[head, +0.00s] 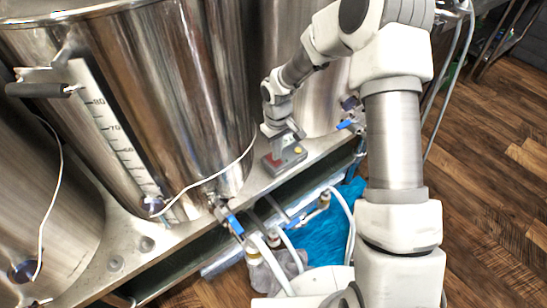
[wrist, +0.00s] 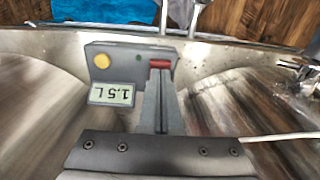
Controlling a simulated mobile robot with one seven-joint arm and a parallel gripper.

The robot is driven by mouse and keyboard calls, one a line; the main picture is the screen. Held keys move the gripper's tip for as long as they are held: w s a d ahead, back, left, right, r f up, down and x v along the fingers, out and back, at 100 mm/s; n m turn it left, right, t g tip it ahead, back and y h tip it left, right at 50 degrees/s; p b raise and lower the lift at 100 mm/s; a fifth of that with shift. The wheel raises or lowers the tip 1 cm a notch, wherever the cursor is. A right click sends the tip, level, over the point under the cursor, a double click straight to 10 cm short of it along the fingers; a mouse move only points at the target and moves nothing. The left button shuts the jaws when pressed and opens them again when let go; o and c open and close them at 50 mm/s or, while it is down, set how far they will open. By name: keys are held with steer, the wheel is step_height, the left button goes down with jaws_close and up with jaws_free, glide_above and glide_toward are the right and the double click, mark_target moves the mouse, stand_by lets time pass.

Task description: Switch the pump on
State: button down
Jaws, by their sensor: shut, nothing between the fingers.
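A small grey control box (head: 285,160) stands on the metal ledge in front of the big steel vessels in the head view. In the wrist view the box (wrist: 125,60) shows a round yellow button (wrist: 101,61), a red part (wrist: 161,63) and a display (wrist: 111,94) reading "1.5 L" upside down. My gripper (wrist: 160,72) is shut and empty. Its fingertips are at the red part and partly cover it; I cannot tell whether they touch or press it. In the head view my gripper (head: 291,139) is just above the box.
A large steel vessel (head: 175,90) with a level scale (head: 110,125) stands left of the box. Blue-handled valves (head: 233,222) and white hoses are in front of the ledge. A blue cloth or bag (head: 325,235) lies below. Wooden floor (head: 480,200) is open at right.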

steer(key=shift+f, duration=0.15)
stand_by(0.4)
steer(key=shift+f+b, duration=0.65)
steer(key=shift+f, duration=0.15)
steer(key=shift+r, duration=0.15)
steer(key=shift+r+p, duration=2.35)
steer(key=shift+r, duration=0.55)
